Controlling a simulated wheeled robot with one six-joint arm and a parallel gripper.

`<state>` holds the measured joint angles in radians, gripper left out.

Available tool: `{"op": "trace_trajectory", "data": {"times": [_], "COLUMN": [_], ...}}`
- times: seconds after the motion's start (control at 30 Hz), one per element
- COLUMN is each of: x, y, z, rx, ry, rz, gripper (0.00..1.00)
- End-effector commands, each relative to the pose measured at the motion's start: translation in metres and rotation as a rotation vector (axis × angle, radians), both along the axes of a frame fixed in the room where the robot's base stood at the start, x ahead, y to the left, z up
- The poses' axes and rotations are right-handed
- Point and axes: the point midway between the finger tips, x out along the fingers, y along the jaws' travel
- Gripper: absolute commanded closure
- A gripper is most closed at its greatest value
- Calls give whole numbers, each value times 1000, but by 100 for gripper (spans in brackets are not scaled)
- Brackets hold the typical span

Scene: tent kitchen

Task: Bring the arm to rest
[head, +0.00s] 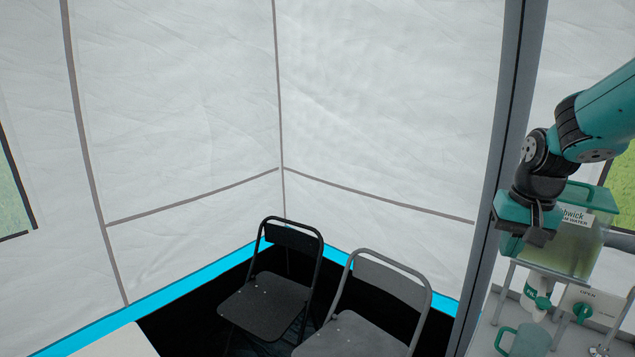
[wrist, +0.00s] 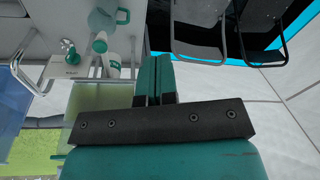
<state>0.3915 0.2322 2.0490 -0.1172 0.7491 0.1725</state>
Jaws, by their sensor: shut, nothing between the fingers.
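My teal and black arm reaches in from the right edge of the head view. My gripper (head: 537,238) hangs in front of the water container, at about the height of its body. In the wrist view my gripper (wrist: 156,58) shows two teal fingers pressed together, with nothing between them. I cannot tell the exact gap between gripper and container.
A clear water container (head: 570,257) with a teal lid stands on a rack at the right. Two folding chairs, black (head: 268,295) and grey (head: 372,310), stand by the tent wall (head: 390,110).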

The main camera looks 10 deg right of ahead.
Motion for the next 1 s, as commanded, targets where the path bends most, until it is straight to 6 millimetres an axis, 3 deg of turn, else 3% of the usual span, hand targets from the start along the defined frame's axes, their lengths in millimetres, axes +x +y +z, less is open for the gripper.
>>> {"op": "trace_trajectory", "data": {"times": [0.03,0.2,0.3,0.4,0.5,0.6,1.0], "x": [-8,-66,-114,-157,-186,-201,-204], "y": [43,166,218,250,266,273,274], "z": [0,2,-1,-5,-8,-9,-9], "rx": [17,92,138,177,203,218,221], "ry": [-18,-61,-80,-94,-100,-104,-103], "rz": [122,533,752,925,1037,1091,1098], "gripper": [100,100,100,100,100,100,100]}}
